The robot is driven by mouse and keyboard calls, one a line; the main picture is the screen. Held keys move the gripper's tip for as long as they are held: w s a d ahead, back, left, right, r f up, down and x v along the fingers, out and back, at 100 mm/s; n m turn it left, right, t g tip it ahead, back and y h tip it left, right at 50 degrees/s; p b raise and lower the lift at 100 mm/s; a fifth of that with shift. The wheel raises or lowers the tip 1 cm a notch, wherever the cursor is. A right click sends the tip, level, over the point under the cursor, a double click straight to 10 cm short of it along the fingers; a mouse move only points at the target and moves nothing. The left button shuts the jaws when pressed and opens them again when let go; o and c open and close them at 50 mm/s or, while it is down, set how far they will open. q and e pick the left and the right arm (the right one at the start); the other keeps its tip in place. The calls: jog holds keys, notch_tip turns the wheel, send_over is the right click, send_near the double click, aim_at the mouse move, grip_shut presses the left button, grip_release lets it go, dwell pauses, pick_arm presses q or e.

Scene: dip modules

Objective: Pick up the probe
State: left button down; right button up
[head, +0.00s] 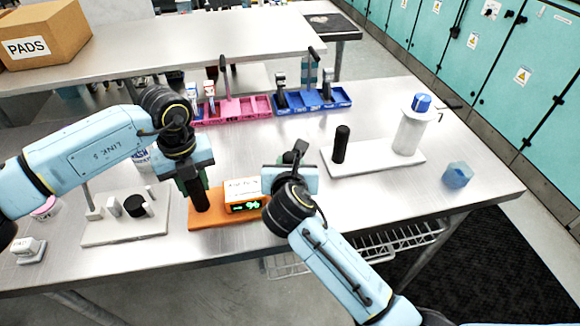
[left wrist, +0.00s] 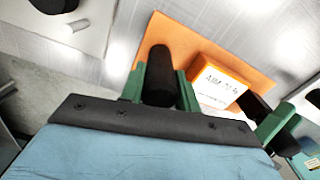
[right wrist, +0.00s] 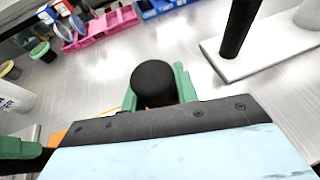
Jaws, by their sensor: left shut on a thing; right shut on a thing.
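An orange base (head: 215,217) on the steel table carries a meter box (head: 243,195) with a lit green display. My left gripper (head: 194,178) is shut on an upright black handle (head: 201,197) at the base's left end. The left wrist view shows this handle (left wrist: 158,80) between green fingers. My right gripper (head: 293,165) is shut on another black, round-topped piece (head: 299,147), just right of the meter. It shows in the right wrist view (right wrist: 155,82); its lower end is hidden. I cannot tell for sure which black piece is the probe.
A white board (head: 375,168) to the right holds a black post (head: 341,144) and a white cylinder (head: 408,130). A blue cup (head: 458,175) stands right of it. Pink (head: 257,104) and blue (head: 340,97) trays are behind. Another white board (head: 100,232) is at left.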

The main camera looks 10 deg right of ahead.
notch_tip(320, 180, up, 10)
pick_arm(q)
jog(key=c, duration=0.9)
grip_release()
jog(key=shift+c, duration=0.2)
jog(key=shift+r, duration=0.1)
jog(key=shift+r+p, duration=2.4)
jog(key=shift+r, duration=1.3)
pick_arm(e)
jog(key=shift+r, duration=2.35)
pick_arm(q)
jog(key=shift+r+p, duration=0.75)
jog(key=shift+r, duration=0.45)
notch_tip(320, 180, up, 7)
jog(key=p, duration=0.3)
jog(key=shift+f, duration=0.2)
pick_arm(e)
notch_tip(320, 180, up, 5)
jog(key=shift+r, duration=0.1)
